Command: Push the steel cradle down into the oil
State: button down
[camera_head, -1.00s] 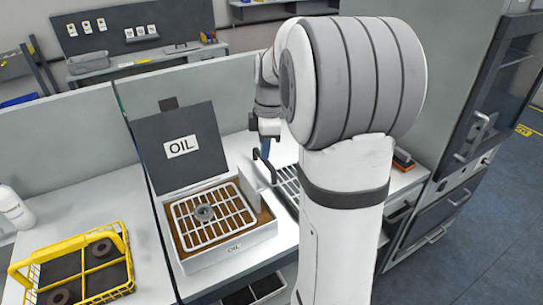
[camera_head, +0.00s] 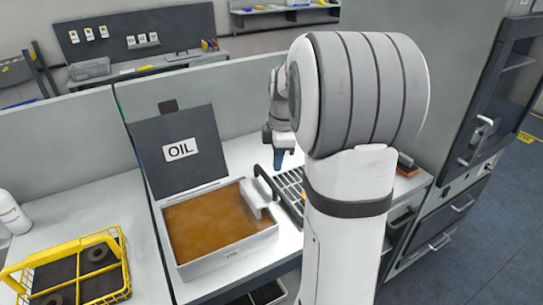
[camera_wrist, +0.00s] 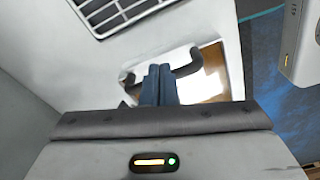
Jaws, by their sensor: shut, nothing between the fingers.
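The white oil tank (camera_head: 228,249), marked OIL, holds brown oil (camera_head: 207,222). The steel cradle's grid is not visible above the oil. The light bracket (camera_head: 256,198) at the tank's right side and the black handle (camera_head: 264,180) stay above the surface. My gripper (camera_head: 279,163) is shut and empty, at the back right of the tank by the handle. In the wrist view its blue fingers (camera_wrist: 158,86) overlap the middle of the dark handle (camera_wrist: 186,69); I cannot tell whether they touch it.
The tank's dark lid (camera_head: 180,150) stands open behind it. A slatted drain (camera_head: 291,186) lies to the right, partly behind my arm. A yellow basket (camera_head: 75,268) with dark round parts stands at the left, near a white bottle (camera_head: 12,212).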

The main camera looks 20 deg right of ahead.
notch_tip(320, 180, up, 8)
jog(key=shift+s+d, duration=0.2)
jog(key=shift+d, duration=0.25)
dwell(0.9)
